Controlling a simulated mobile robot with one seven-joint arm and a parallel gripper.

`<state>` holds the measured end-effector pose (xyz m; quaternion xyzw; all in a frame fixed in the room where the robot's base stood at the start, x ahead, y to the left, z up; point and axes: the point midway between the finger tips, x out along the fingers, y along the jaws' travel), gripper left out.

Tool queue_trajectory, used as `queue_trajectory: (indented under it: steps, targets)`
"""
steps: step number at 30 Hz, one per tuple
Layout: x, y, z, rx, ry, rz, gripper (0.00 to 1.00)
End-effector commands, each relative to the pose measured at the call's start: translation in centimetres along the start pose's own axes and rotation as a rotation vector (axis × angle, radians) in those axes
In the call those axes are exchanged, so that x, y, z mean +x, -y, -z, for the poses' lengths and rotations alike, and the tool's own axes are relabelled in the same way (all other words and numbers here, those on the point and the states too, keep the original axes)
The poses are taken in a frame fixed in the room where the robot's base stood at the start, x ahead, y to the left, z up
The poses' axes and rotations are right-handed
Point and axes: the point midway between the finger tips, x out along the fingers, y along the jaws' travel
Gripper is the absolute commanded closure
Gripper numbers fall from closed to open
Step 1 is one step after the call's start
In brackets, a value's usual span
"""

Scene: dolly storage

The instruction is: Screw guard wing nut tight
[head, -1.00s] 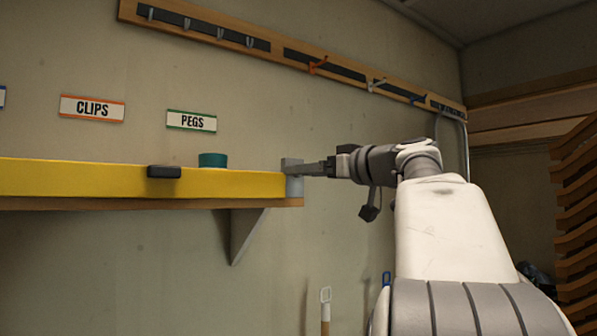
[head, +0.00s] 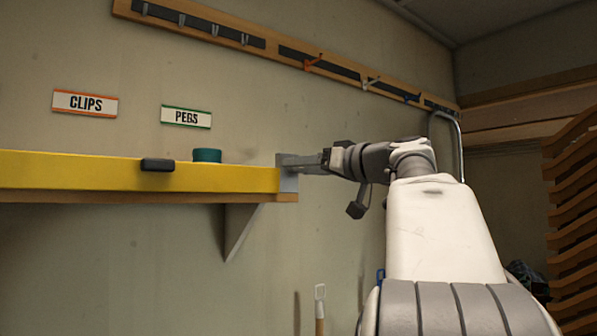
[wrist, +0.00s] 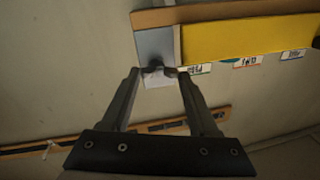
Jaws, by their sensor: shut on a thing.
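The yellow guard bar (head: 100,172) runs along the front edge of a wooden shelf and ends at a grey end piece (head: 288,181). In the wrist view the guard (wrist: 250,38) and the grey end piece (wrist: 155,46) lie just beyond my fingertips. My gripper (head: 287,162) is at the end piece, reaching in from the right. In the wrist view my gripper (wrist: 160,75) is shut on a small dark part, which I take for the wing nut (wrist: 154,68). The fingertips mostly hide it, and its tightness cannot be seen.
A hook rail (head: 300,60) runs along the wall above. The wall right of the shelf end is clear around my arm.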

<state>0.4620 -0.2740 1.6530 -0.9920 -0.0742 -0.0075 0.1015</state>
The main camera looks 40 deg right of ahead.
Motion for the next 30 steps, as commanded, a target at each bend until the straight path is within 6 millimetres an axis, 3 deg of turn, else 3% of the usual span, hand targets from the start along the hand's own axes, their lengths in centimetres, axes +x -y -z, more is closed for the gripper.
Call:
queue_trajectory:
  steps: [30]
  targets:
    - [0.0,-0.06,-0.47,0.949,-0.142,0.001,0.95]
